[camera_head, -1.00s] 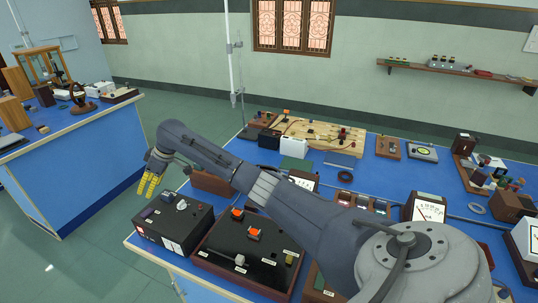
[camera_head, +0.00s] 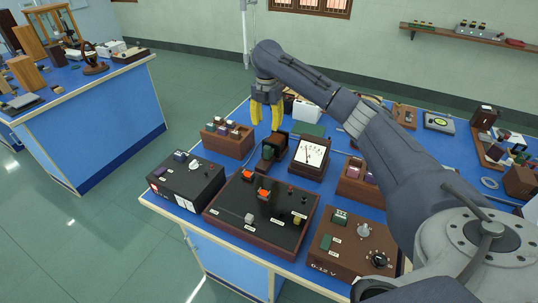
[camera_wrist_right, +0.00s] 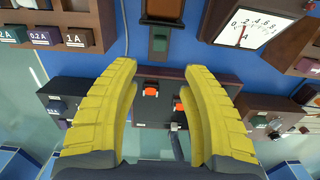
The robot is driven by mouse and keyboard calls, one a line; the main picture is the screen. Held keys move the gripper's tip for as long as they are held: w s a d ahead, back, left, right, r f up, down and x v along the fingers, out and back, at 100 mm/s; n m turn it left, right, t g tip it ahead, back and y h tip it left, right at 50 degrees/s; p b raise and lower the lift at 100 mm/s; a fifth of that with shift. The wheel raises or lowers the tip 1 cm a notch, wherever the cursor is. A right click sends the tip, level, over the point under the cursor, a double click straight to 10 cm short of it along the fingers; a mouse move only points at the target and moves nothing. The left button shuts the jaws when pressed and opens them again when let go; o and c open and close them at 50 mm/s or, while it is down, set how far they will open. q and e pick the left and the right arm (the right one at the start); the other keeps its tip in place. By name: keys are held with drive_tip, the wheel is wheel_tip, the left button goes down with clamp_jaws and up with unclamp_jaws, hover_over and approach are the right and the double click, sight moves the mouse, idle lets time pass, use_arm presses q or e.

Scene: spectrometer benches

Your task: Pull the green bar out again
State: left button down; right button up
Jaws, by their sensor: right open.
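A small green block (camera_head: 268,153), which looks like the green bar, sits in a dark brown holder (camera_head: 279,143) on the blue bench, left of the white-faced meter. In the right wrist view the green block (camera_wrist_right: 159,44) lies in a dark slot at the top centre, just beyond my fingertips. My right gripper (camera_head: 266,112) has yellow fingers, spread apart and pointing down above and behind the holder. In the right wrist view the gripper (camera_wrist_right: 160,75) is empty, with a clear gap between its fingers. My left gripper is out of view.
A meter (camera_head: 312,152) stands close right of the holder. A wooden block box (camera_head: 228,140) is at its left. A black panel with orange switches (camera_head: 262,210) lies in front, beside a dark box (camera_head: 186,181). A brown 0-12 V box (camera_head: 350,248) is nearer right.

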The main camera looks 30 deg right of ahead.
sight(267, 154)
wheel_tip(267, 154, down, 16)
drive_tip(key=shift+r, duration=0.25)
idle(0.3)
drive_tip(key=shift+c, duration=0.3)
clamp_jaws()
drive_tip(key=shift+a, duration=0.15)
